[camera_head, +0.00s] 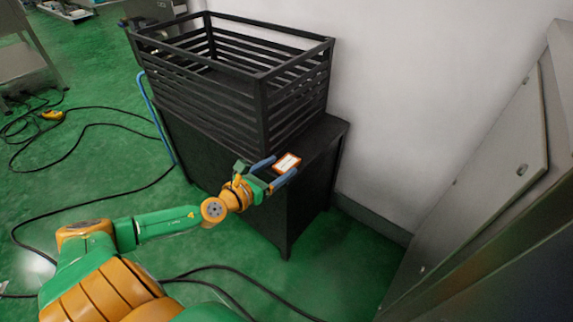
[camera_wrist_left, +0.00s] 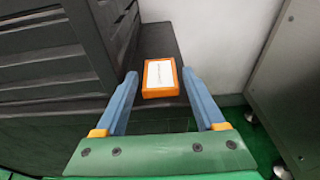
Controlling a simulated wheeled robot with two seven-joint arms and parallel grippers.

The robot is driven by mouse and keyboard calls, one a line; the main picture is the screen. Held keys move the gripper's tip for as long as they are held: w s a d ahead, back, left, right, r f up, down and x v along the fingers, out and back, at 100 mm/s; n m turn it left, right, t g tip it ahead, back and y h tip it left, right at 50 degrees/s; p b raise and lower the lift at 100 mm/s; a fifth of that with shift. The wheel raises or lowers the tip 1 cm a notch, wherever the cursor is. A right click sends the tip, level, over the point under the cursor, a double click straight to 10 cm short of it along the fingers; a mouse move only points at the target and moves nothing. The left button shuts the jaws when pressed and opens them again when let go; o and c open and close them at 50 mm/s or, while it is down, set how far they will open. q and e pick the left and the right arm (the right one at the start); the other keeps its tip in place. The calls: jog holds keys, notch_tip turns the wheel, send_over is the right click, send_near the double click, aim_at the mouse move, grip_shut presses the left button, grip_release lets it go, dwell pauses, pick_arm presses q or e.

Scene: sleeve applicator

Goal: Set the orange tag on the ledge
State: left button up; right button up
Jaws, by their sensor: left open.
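The orange tag (camera_head: 287,162) is a small flat block with an orange edge and a white label. It lies on the dark ledge (camera_head: 325,134) of the black cabinet, in front of the slatted crate. My left gripper (camera_head: 277,172) is open, with its two blue fingers reaching towards the tag. In the left wrist view the tag (camera_wrist_left: 161,78) sits just beyond and between the fingertips (camera_wrist_left: 158,78), with a visible gap on each side. The fingers do not appear to be closed on it. My right gripper is not in view.
A black slatted crate (camera_head: 262,95) stands on the cabinet behind the tag. A white wall (camera_head: 400,90) rises behind, and a grey metal cabinet (camera_head: 490,160) stands at the right. Black cables (camera_head: 90,205) lie on the green floor.

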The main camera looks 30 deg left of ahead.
aim_at(284, 167)
pick_arm(q)
jog(key=shift+x, duration=1.05)
grip_shut()
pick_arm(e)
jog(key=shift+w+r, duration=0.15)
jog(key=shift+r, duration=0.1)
pick_arm(q)
notch_tip(284, 167, up, 3)
jog(key=p, duration=0.3)
jog(key=shift+d+r, duration=0.15)
jog(key=shift+r, duration=0.05)
jog(key=r+p, duration=0.1)
jog(key=r, duration=0.1)
jog(key=d+r+p, duration=0.1)
jog(key=r+p, duration=0.1)
jog(key=shift+s+r, duration=0.1)
jog(key=s+d+p, duration=0.1)
jog(key=d+p, duration=0.3)
jog(key=d, duration=1.4)
jog(key=shift+s+d+f, duration=0.25)
jog(key=shift+d+f, duration=0.05)
jog(key=shift+f, duration=0.05)
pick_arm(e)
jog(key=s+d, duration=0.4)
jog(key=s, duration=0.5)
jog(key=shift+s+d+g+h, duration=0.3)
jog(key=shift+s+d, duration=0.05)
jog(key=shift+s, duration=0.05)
